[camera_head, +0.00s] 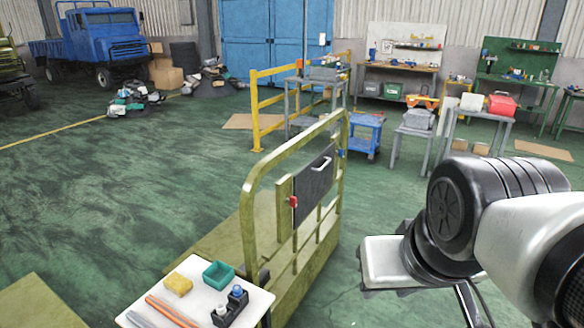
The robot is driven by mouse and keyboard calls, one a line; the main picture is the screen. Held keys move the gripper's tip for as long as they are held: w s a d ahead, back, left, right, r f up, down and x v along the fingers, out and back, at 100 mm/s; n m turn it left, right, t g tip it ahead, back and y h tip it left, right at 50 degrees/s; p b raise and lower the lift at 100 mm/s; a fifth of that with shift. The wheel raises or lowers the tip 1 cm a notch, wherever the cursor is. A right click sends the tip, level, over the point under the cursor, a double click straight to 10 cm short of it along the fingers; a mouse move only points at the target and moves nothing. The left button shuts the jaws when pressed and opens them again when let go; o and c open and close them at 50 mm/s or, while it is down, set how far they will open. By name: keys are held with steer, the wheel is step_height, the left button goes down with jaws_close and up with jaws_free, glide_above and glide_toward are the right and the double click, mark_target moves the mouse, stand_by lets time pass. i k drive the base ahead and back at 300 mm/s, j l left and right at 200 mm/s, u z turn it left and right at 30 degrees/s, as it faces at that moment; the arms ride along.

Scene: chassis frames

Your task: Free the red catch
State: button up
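The red catch (293,202) is a small red piece at the left edge of a dark panel (314,187) with a pale handle. The panel is mounted on an olive-yellow railed frame (248,215) in the middle of the view. The panel stands upright against the rails and looks closed. My gripper (388,264) is at the lower right, apart from the catch and to the right of the frame. Its fingers are hidden or unclear, so I cannot tell if they are open. Nothing held shows.
A white tray (150,318) with a yellow sponge (178,284), a teal box (218,274) and a black holder (231,307) is at the bottom. A blue cart (365,137) and workbenches stand behind. Open green floor lies left of the frame.

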mark_target(292, 201)
steer(key=i+l+u, duration=0.25)
steer(key=i+l, duration=0.8)
